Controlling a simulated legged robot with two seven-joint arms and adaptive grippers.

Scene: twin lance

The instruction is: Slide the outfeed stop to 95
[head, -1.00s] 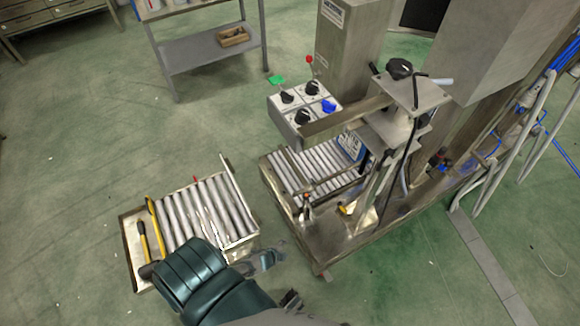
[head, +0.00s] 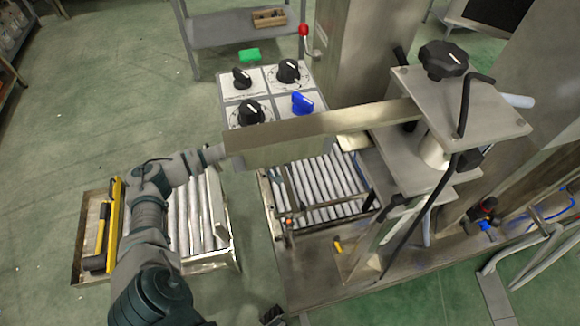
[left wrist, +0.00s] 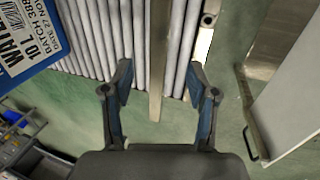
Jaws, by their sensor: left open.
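In the left wrist view, a narrow, flat, light brown bar (left wrist: 158,60) runs lengthwise over grey rollers. It looks like the outfeed stop, but I cannot be sure. My left gripper (left wrist: 160,82) is open, with one blue-padded finger on each side of the bar and a gap to both. I cannot tell how far above it the fingers are. In the head view, my left arm reaches over the left roller bed, and its gripper end is mostly hidden near the metal beam (head: 330,122). No scale or 95 mark is readable. My right gripper is not visible.
A control panel with black knobs and a blue knob (head: 302,103) stands behind the beam. A second roller bed (head: 325,188) lies under the machine. Yellow-handled tools (head: 104,230) lie at left.

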